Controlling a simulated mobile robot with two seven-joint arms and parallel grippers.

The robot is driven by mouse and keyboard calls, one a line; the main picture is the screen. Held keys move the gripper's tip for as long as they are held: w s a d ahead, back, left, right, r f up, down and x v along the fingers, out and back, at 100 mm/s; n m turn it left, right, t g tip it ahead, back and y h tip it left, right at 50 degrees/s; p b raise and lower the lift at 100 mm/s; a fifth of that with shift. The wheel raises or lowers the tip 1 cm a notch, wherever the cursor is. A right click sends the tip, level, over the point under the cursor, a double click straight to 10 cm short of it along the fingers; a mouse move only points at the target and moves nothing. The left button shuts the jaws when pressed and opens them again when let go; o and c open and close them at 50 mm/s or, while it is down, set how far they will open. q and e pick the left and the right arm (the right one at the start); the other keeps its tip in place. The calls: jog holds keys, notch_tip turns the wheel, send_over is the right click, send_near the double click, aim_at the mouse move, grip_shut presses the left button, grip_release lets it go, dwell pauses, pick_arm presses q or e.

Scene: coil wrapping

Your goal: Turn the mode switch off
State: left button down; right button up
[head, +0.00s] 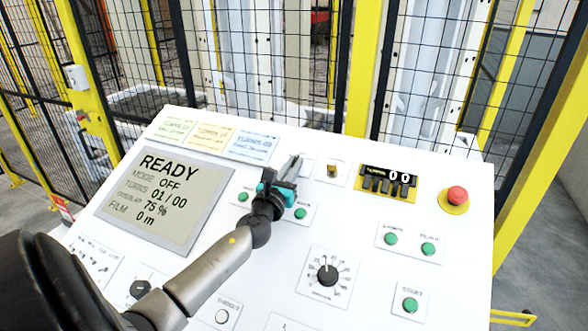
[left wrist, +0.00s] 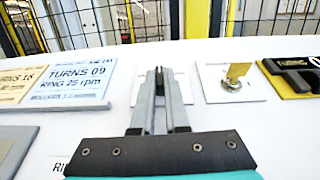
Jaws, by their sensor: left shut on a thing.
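My left gripper (head: 294,161) reaches over the white sloping console to a small white plate near its upper edge. In the left wrist view its two grey fingers (left wrist: 160,76) are drawn together on a small dark piece, the mode switch knob (left wrist: 159,88). The fingers hide most of the knob, so its angle is hard to tell. The display (head: 165,195) reads READY, MODE OFF, TURNS 01 / 00, 75 %, FILM 0 m. My right gripper is out of view.
Green buttons (head: 300,213) and a black dial (head: 327,275) lie nearer. Coloured cards (head: 212,136) line the back edge. A yellow-framed mesh fence stands behind.

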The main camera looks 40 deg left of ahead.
pick_arm(q)
jog(key=shift+r, duration=0.2)
dwell(0.3)
jog(key=c, duration=0.9)
grip_release()
jog(key=shift+f, duration=0.1)
jog(key=shift+s, duration=0.1)
jog(key=shift+s+d+f+m, duration=0.1)
jog(key=shift+s+f+m, duration=0.05)
jog(key=shift+s+m, duration=0.15)
jog(key=b+v, duration=0.2)
jog(key=v, duration=1.1)
jog(key=shift+s+b, duration=0.35)
jog(key=shift+s, duration=0.35)
jog(key=shift+d, duration=0.1)
